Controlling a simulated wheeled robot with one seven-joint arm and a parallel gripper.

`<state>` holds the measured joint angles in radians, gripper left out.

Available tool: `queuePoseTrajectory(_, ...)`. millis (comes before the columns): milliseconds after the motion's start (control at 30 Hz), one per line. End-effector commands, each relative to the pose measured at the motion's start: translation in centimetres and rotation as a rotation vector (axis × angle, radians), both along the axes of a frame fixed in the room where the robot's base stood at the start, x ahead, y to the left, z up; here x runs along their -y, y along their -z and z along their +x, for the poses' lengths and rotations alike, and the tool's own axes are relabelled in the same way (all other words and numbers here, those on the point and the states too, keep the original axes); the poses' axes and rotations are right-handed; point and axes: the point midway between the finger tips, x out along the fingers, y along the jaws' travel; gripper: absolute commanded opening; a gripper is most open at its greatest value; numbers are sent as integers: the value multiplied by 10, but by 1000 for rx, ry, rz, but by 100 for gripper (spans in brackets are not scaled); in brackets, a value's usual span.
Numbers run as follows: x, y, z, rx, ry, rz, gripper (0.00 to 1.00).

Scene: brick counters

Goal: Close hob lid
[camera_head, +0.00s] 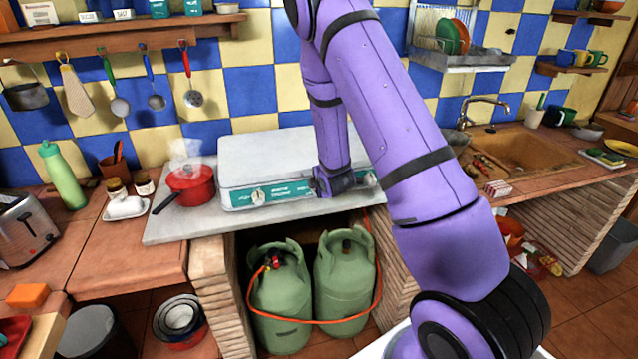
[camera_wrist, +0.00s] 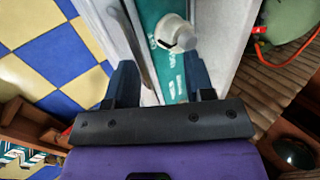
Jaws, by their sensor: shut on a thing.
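The hob (camera_head: 290,190) sits on the stone counter, with a green front panel and white knobs. Its flat white lid (camera_head: 265,155) lies down over the top, covering the burners. My gripper (camera_head: 322,184) is at the front right of the hob, low against its front edge. In the wrist view my gripper (camera_wrist: 160,82) has one finger on the lid (camera_wrist: 108,28) side and one on the green panel (camera_wrist: 172,62) side, with the hob's front edge between them. A white knob (camera_wrist: 173,34) shows just beyond the fingers. The exact contact is partly hidden.
A red pot (camera_head: 190,187) stands left of the hob on the counter. Two green gas bottles (camera_head: 280,300) with an orange hose stand below. Utensils hang on the wall. A sink (camera_head: 525,150) is at right. My arm hides part of the counter.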

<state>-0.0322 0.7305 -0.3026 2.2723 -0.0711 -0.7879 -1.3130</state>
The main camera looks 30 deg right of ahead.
Motion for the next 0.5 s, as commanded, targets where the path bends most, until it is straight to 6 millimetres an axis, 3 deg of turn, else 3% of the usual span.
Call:
queuePoseTrajectory(300,-15,-34,-49,-6,-1,1,34)
queuePoseTrajectory(500,-20,-49,-68,-3,-1,1,34)
